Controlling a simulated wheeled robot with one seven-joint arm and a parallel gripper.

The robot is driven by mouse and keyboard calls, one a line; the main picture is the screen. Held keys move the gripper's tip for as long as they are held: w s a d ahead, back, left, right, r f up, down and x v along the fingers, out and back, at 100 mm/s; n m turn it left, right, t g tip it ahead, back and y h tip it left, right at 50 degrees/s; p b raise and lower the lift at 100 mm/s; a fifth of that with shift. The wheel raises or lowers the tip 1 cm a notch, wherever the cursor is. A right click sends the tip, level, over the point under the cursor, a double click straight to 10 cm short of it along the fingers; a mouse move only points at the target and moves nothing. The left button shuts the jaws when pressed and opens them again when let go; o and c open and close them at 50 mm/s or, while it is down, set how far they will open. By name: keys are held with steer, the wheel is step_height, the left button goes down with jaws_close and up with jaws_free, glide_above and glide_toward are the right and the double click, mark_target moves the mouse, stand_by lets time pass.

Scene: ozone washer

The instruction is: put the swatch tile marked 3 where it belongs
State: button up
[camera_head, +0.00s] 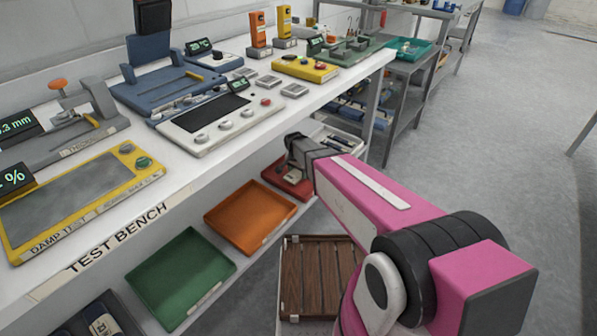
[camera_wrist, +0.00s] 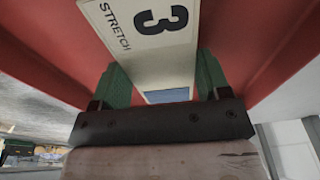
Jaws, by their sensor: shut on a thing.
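The swatch tile marked 3 (camera_wrist: 178,55) is a pale plate with a black 3, the word STRETCH and a blue strip near the jaws. My gripper (camera_wrist: 163,82) is shut on it, with one green finger at each side. Red tray surfaces (camera_wrist: 255,40) lie behind the tile on both sides in the wrist view. In the head view my gripper (camera_head: 292,176) is at the red tray (camera_head: 306,192) on the shelf under the bench. The tile is hard to make out there, and whether it touches the tray floor cannot be told.
An orange tray (camera_head: 250,216) and a green tray (camera_head: 180,277) stand left of the red one. A slatted brown crate (camera_head: 318,275) is in front. The white test bench (camera_head: 215,165) with several instruments overhangs the shelf. Open grey floor (camera_head: 490,150) lies to the right.

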mark_target(296, 174)
steer(key=o, duration=1)
steer(key=shift+f, duration=0.1)
step_height(296, 174, up, 12)
steer(key=s+a, duration=0.1)
steer(key=s+d+n+g+y, duration=0.1)
steer(key=s+d+n, duration=0.6)
steer(key=s+d, duration=1)
steer(key=d, duration=0.3)
steer(key=shift+s+d+n, duration=0.15)
steer(key=shift+s+n, duration=0.05)
steer(key=shift+n, duration=0.1)
